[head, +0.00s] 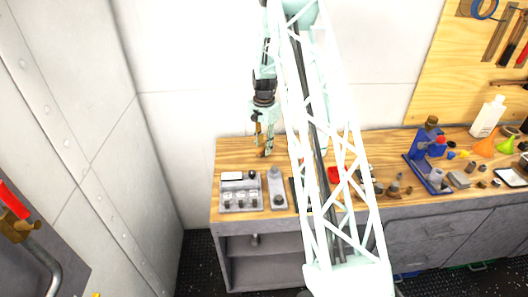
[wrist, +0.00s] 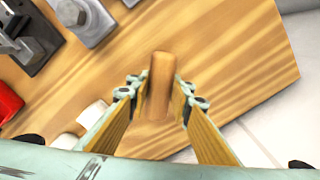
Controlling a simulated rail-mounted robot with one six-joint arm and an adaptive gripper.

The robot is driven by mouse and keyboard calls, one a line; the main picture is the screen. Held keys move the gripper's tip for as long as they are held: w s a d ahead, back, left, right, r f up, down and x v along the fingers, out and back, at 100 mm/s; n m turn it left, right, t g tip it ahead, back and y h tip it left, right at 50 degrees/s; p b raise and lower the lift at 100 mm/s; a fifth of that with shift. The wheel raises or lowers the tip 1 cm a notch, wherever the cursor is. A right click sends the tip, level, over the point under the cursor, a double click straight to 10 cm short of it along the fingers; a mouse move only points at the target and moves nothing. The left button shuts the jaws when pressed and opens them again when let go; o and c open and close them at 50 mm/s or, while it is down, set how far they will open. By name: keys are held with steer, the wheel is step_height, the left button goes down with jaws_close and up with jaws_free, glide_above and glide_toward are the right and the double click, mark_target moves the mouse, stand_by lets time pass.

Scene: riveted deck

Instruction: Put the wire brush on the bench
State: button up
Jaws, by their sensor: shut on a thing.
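My gripper (head: 262,130) is at the back left of the wooden bench (head: 228,148), pointing down. In the wrist view its two fingers (wrist: 158,98) are shut on a brown wooden piece, taken to be the handle of the wire brush (wrist: 161,78). Its bristles cannot be made out. In the head view the brush (head: 264,153) shows as a small brown shape at the fingertips, over the bench top. I cannot tell whether it touches the wood. The bench top (wrist: 225,60) fills much of the wrist view beneath it.
A grey tray (head: 240,203) with small parts and a grey bracket (head: 276,190) stand at the bench's front left. A red object (head: 335,175), a blue vise (head: 425,168) and a white bottle (head: 488,117) are farther right. Bare wood lies around the gripper.

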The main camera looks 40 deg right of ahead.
steer(key=shift+d+f, duration=0.1)
steer(key=shift+f, duration=1)
steer(key=shift+f, duration=0.1)
steer(key=o, duration=0.9)
steer(key=shift+r, duration=6.15)
